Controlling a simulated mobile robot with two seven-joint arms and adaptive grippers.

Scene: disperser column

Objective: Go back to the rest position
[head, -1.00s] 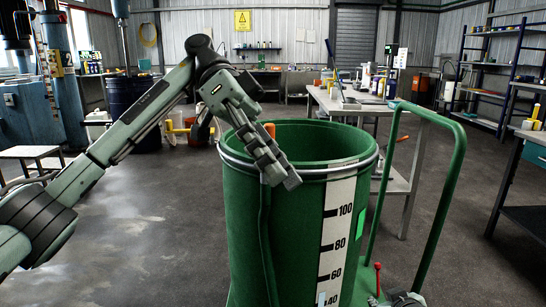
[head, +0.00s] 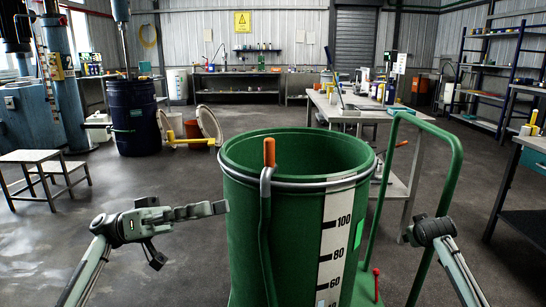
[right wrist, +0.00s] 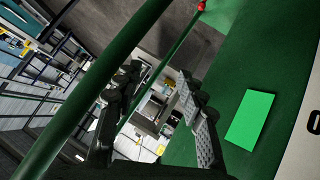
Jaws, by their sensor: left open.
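My left gripper (head: 192,222) is at the lower left in the head view, in the air to the left of the green drum (head: 285,215). It is open and holds nothing. A lever with an orange grip (head: 269,153) stands at the drum's near rim. My right arm shows at the lower right in the head view, beside the green trolley handle (head: 455,165). In the right wrist view my right gripper (right wrist: 158,105) has its two fingers apart with nothing between them. The drum wall with a bright green label (right wrist: 256,118) is close on its right.
The trolley's green handle bar (right wrist: 90,90) crosses the right wrist view on the left. A workbench (head: 375,113) stands behind the drum. A step stool (head: 42,165) and a dark blue drum (head: 133,118) stand at the left. The floor left of the green drum is open.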

